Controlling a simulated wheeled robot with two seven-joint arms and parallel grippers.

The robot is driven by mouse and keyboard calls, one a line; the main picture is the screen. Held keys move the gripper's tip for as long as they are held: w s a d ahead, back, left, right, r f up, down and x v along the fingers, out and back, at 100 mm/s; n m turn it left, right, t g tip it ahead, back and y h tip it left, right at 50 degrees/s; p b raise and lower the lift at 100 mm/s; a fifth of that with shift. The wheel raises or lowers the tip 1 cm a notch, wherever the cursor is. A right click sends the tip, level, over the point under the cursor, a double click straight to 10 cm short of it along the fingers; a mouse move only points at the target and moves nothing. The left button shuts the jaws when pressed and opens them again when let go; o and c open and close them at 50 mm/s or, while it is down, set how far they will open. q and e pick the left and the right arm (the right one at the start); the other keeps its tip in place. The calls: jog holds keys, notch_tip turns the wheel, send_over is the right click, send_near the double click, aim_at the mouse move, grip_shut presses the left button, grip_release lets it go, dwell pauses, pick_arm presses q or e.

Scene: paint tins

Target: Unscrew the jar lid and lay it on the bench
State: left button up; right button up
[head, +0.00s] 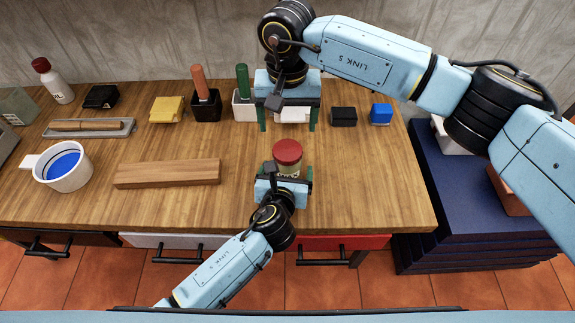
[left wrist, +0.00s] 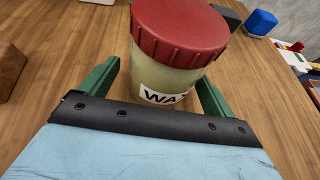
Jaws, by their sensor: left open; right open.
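The jar (left wrist: 165,75) is pale, with a label reading "WAX" partly visible, and stands upright on the wooden bench (head: 375,190). Its red ribbed lid (head: 287,151) is on top and also fills the upper middle of the left wrist view (left wrist: 180,28). My left gripper (left wrist: 157,80) is open, with one green finger on each side of the jar body, below the lid; gaps show beside the jar. My right gripper (head: 288,127) is open and empty, fingers pointing down, behind the jar toward the back of the bench.
A wooden block (head: 168,173) and a white cup of blue paint (head: 63,166) are to the left. Brushes in holders, a yellow block (head: 167,109), a black block (head: 343,117) and a blue block (head: 381,114) line the back. The bench right of the jar is clear.

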pick_arm(q)
jog(key=shift+w+d+f, duration=0.1)
jog(key=shift+w+f, duration=0.15)
jog(key=shift+w, duration=0.4)
